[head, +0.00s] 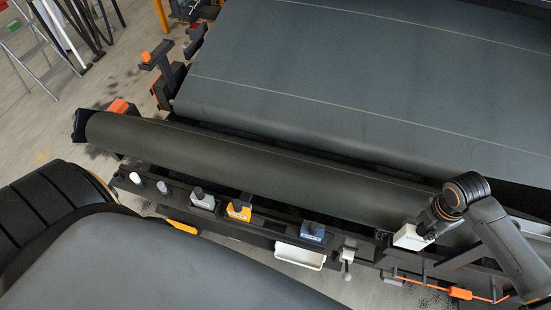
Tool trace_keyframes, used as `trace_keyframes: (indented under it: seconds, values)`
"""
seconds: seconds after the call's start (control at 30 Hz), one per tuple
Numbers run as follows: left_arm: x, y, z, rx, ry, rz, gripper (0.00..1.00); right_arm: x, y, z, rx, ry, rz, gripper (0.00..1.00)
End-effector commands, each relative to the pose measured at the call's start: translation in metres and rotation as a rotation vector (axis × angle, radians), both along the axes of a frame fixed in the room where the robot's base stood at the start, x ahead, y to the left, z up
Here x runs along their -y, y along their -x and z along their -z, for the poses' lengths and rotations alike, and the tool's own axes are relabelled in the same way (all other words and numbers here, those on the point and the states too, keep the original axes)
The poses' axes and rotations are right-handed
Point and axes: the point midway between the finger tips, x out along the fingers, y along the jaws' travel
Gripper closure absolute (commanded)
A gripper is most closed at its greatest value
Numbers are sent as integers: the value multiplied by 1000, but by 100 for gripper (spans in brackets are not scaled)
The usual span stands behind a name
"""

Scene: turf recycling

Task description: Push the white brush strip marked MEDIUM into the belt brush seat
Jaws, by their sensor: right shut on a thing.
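My right gripper (428,227) is at the right end of the dark roller, its arm coming in from the lower right. It is shut on a white block (408,238), which I take to be the white brush strip. Most of the strip and any MEDIUM marking cannot be made out. The white block is at the front edge of the roller, above the dark rail (265,222). I cannot tell whether it touches the rail, and I cannot single out the belt brush seat. My left gripper is not in view.
Grey (203,201), yellow (239,211) and blue (312,233) blocks with dark knobs stand along the rail. A white tray (298,257) hangs below, beside a lever (347,257). An orange handle (460,293) lies at lower right. The roller (260,168) runs behind, before a wide belt (370,80).

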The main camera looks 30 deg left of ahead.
Motion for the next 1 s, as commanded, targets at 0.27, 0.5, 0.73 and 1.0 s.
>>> trace_keyframes:
  seconds: [0.27, 0.5, 0.73, 1.0]
  values:
    - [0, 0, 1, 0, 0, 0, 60, 0, 0, 2, 1, 0, 0, 100]
    - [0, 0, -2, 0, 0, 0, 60, 0, 0, 0, 1, 0, 0, 100]
    - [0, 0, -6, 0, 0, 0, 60, 0, 0, 1, 1, 0, 0, 100]
    - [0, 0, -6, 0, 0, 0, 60, 0, 0, 2, 1, 0, 0, 100]
